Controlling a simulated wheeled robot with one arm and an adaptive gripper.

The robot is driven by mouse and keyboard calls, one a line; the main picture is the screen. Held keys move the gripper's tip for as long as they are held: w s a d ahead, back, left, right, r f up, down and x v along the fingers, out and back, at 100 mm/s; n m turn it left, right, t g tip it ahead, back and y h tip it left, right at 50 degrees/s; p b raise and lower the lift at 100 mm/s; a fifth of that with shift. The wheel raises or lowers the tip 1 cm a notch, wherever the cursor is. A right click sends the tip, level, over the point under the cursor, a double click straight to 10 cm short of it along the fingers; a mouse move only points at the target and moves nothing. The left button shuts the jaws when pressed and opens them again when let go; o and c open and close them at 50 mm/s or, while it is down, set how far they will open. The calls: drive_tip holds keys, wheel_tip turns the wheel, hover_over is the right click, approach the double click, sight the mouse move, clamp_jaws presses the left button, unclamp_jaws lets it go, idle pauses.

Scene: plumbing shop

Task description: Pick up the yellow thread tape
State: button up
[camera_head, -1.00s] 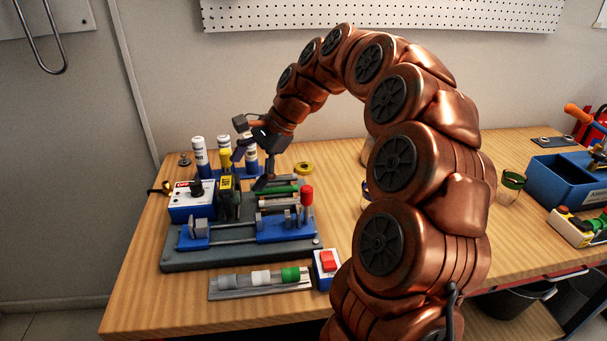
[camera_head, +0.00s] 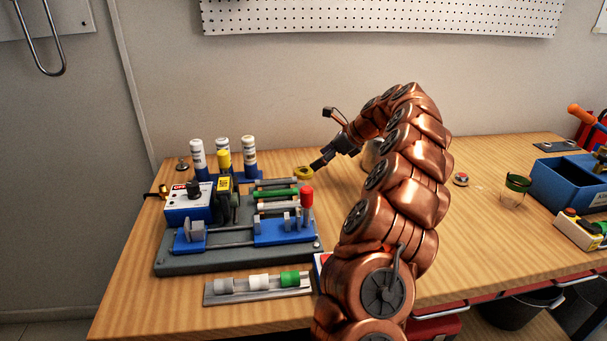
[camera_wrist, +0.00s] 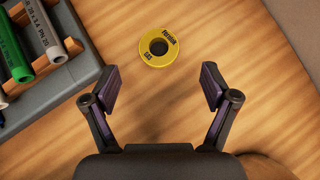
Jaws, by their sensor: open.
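The yellow thread tape (camera_wrist: 148,54) is a yellow ring with dark lettering and a dark centre hole. It lies flat on the wooden bench in the wrist view, ahead of my fingertips and roughly between their lines. It also shows in the head view as a small yellow disc (camera_head: 303,172) right of the grey machine base. My gripper (camera_wrist: 158,88) is open and empty, with its two fingers spread wide. In the head view my gripper (camera_head: 318,166) hangs just right of the tape. I cannot tell its exact height above the bench.
The machine base (camera_head: 235,258) with pipe pieces stands left of the tape; its pipe rack edge (camera_wrist: 75,75) is left of my fingers. Several white-capped bottles (camera_head: 249,150) stand behind the machine. A blue bin (camera_head: 563,185) stands at the right. Bench right of the tape looks clear.

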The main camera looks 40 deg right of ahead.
sight(305, 171)
drive_tip(key=shift+x, duration=2.85)
drive_tip(key=shift+s+f, duration=0.1)
drive_tip(key=c, duration=1)
